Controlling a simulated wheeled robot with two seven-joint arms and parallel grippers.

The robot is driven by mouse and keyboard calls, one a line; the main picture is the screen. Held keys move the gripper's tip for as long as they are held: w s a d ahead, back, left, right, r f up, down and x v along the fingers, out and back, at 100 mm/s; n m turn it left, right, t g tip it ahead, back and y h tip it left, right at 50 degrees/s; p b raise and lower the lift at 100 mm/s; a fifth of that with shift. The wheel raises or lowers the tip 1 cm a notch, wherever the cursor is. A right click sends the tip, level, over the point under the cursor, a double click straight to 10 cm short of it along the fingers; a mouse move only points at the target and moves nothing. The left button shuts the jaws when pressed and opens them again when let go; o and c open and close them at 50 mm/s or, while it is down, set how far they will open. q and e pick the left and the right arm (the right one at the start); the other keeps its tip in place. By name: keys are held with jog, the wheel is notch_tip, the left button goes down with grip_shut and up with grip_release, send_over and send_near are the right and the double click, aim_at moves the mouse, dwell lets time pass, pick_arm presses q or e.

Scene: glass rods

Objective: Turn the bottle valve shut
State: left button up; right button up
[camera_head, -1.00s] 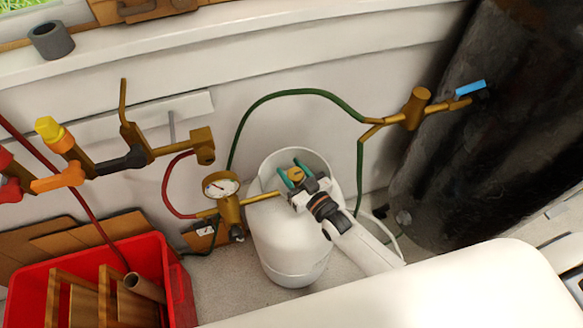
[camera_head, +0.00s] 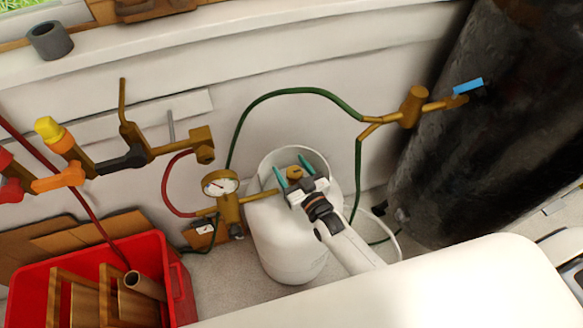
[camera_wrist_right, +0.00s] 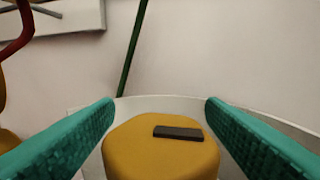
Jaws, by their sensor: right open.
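The white gas bottle (camera_head: 285,245) stands upright on the floor against the wall. Its brass-yellow valve knob (camera_head: 295,173) sits inside the white collar at the top. In the right wrist view the knob (camera_wrist_right: 160,148) shows large, with a dark bar mark on its top. My right gripper (camera_head: 293,168) is open, with its teal fingers on either side of the knob. My left gripper is not in view.
A gauge (camera_head: 220,183) and brass fitting stand left of the bottle. A green hose (camera_head: 290,91) arches behind it to a brass branch (camera_head: 411,105). A dark cylinder (camera_head: 445,130) is at right, and a red crate (camera_head: 165,270) is at lower left.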

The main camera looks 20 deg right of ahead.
jog(key=v, duration=1.2)
jog(key=shift+s, duration=0.1)
